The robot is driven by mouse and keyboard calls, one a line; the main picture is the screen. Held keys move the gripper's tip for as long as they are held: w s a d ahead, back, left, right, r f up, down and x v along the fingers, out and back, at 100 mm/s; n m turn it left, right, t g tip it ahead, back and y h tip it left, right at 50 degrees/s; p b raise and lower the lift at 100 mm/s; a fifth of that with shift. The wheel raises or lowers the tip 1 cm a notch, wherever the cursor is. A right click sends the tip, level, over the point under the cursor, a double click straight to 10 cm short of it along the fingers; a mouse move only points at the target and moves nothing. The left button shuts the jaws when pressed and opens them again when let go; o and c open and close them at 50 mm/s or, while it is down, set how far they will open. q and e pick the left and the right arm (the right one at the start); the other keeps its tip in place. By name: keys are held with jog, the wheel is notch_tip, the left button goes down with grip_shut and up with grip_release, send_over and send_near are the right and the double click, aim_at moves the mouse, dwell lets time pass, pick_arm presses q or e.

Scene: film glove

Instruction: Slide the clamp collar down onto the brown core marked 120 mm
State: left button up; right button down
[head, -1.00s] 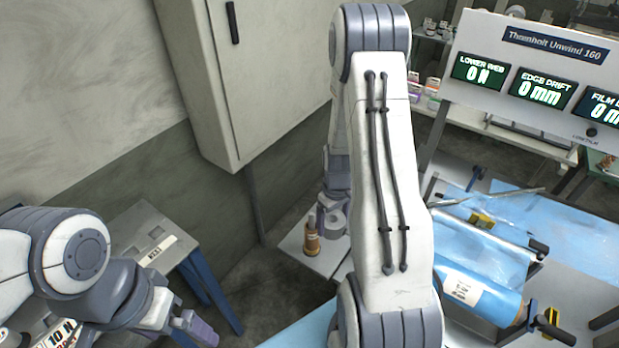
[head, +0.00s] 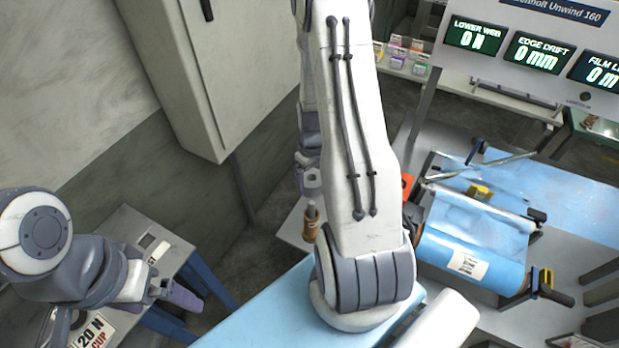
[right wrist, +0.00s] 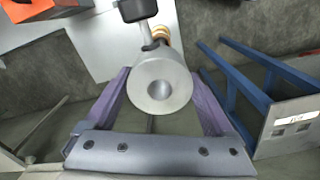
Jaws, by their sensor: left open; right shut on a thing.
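The clamp collar (right wrist: 161,88) is a grey round ring with a central hole, held between the purple fingers of my right gripper (right wrist: 160,80) in the right wrist view. In the head view the collar (head: 313,178) shows just left of my right arm, which hides most of that gripper. A brown core (head: 311,225) with a grey post on top stands below the collar. In the right wrist view part of the brown core (right wrist: 161,34) shows behind the collar, apart from it. No 120 mm marking is readable. My left gripper (head: 185,297) is open and empty at lower left.
A small grey table (head: 150,245) with blue legs stands near my left gripper. A grey cabinet (head: 215,70) is behind. The unwind machine with a blue film roll (head: 475,235) is at right. A blue surface (head: 265,315) lies in front.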

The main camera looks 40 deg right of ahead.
aim_at(312, 203)
jog(key=shift+s+f, duration=0.1)
notch_tip(312, 203, down, 3)
jog(key=b, duration=0.3)
jog(key=shift+f, duration=0.15)
jog(key=shift+f+b, duration=0.8)
jog(key=shift+f, duration=0.35)
jog(key=shift+f+b, duration=3)
jog(key=shift+f, duration=0.85)
grip_release()
jog(key=shift+r, duration=0.1)
notch_tip(312, 203, up, 10)
jog(key=shift+r+b, duration=0.2)
jog(key=shift+b, duration=0.65)
jog(key=shift+f, duration=0.15)
